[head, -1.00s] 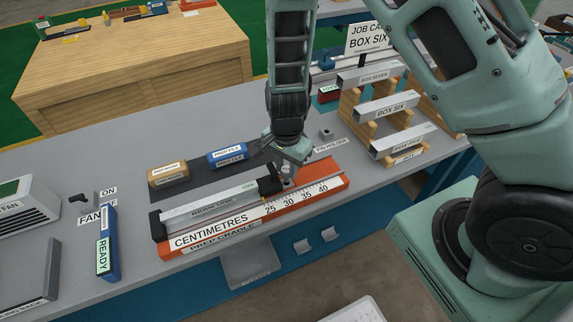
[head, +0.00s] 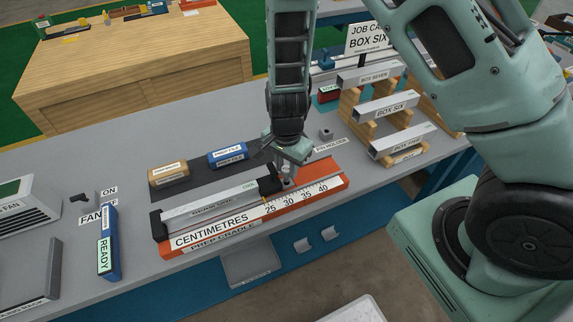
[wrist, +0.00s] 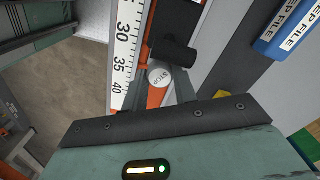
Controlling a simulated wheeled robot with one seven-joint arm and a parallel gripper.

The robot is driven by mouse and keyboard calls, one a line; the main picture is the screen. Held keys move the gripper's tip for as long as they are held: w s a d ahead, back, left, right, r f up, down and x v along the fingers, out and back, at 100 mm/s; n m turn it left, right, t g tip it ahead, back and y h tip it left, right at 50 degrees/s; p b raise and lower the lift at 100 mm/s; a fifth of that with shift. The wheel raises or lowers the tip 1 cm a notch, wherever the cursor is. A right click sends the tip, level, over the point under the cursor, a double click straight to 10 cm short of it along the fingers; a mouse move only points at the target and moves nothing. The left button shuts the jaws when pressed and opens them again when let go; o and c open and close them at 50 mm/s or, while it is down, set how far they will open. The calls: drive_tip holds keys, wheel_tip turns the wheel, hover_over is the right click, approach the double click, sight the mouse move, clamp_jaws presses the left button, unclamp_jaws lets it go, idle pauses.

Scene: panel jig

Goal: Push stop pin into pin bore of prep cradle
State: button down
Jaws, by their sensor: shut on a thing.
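The stop pin shows in the wrist view as a round grey top marked STOP (wrist: 160,77), between the fingertips. My gripper (wrist: 163,90) is shut on it, over the prep cradle (wrist: 155,97). In the head view my gripper (head: 287,172) points down at the right part of the orange cradle (head: 335,182), just right of a black block (head: 268,187) at the bar's end. A grey bar (head: 215,205) lies along the cradle behind the centimetre scale. The pin bore is hidden under the pin and fingers, so I cannot tell how deep the pin sits.
A pin holder (head: 326,134) stands behind the cradle to the right. A blue prep file (head: 228,155) and a tan block (head: 168,172) lie on a dark mat behind it. A rack of labelled bars (head: 390,108) stands at the right. A blue READY sign (head: 107,245) stands at the left.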

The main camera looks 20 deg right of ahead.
sight(287, 169)
drive_tip(key=shift+f+b, duration=0.35)
drive_tip(key=shift+f, duration=0.1)
drive_tip(key=shift+r+p, duration=0.25)
drive_tip(key=shift+p, duration=0.05)
drive_tip(key=shift+r+p, duration=0.25)
drive_tip(key=shift+p, duration=0.05)
drive_tip(key=shift+p, duration=0.4)
idle(1.4)
drive_tip(key=shift+f+b, duration=1.25)
drive_tip(key=shift+f, duration=0.5)
drive_tip(key=c, duration=1)
unclamp_jaws()
drive_tip(key=shift+c, duration=0.2)
drive_tip(key=shift+w+r, duration=0.2)
drive_tip(key=shift+r, duration=0.2)
wheel_tip(287, 169, up, 17)
drive_tip(key=p, duration=0.1)
drive_tip(key=shift+s+f, duration=0.15)
drive_tip(key=shift+d, duration=0.1)
